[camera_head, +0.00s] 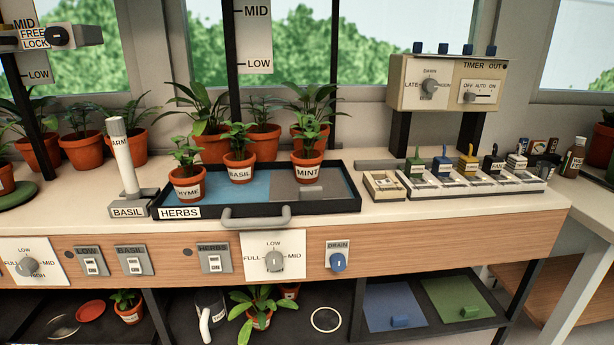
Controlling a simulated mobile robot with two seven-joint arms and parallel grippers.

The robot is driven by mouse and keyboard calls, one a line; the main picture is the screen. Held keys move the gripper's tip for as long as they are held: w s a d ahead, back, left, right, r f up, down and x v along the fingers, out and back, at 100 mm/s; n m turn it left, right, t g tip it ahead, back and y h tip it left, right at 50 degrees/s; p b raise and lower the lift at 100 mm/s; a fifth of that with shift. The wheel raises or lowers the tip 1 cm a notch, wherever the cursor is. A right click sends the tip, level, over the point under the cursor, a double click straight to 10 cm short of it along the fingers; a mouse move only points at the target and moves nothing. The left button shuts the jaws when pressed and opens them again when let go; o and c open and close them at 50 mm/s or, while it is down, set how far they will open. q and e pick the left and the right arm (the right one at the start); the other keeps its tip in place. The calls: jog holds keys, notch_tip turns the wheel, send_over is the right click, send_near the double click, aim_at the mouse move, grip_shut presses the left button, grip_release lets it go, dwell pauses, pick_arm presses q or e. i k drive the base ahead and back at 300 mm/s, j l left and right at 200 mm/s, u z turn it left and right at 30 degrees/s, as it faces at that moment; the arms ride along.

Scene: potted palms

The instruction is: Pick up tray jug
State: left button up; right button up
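On the dark lower shelf under the counter, a clear, see-through vessel (211,303) with a white curved handle (205,325) looks like the tray jug. A small label shows on it, too small to read surely. It stands left of a leafy potted plant (260,308), whose leaves come close to its right side. The counter front is above it, and its lower end is near the picture's bottom edge. Neither of my grippers shows in the head view.
The black HERBS tray (180,212) with three potted plants sits on the counter (400,212) above. Its grey handle (256,222) juts over the front, above knobs and switches. A small pot (129,313) is left of the jug; a white ring (326,320) lies to the right.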

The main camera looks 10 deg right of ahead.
aim_at(210, 303)
jog(key=k+l+u, duration=0.1)
jog(key=l+u, duration=0.15)
jog(key=l, duration=0.5)
jog(key=j+z, duration=0.25)
jog(key=j, duration=0.75)
jog(key=k+j+z, duration=0.2)
jog(key=j, duration=0.75)
jog(key=i+j+u, duration=0.5)
jog(key=i+l, duration=0.05)
jog(key=i, duration=0.05)
